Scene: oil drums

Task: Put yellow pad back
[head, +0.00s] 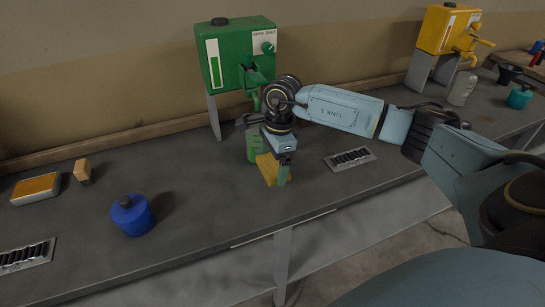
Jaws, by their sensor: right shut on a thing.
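My right gripper (277,165) is at the bench below the green dispenser, fingers pointing down. It is shut on the yellow pad (266,167), a flat yellow-orange piece held upright at or just above the bench top; whether it touches the bench I cannot tell. Part of the pad is hidden by the fingers. A green container (252,143) stands close behind the pad and gripper. My left gripper is not in view.
The green dispenser (228,60) stands behind. At left are an orange-topped pale tray (36,189), a small wooden block (83,170) and a blue container (131,215). A drain grate (349,159) lies right of the gripper. The yellow dispenser (440,30) is far right.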

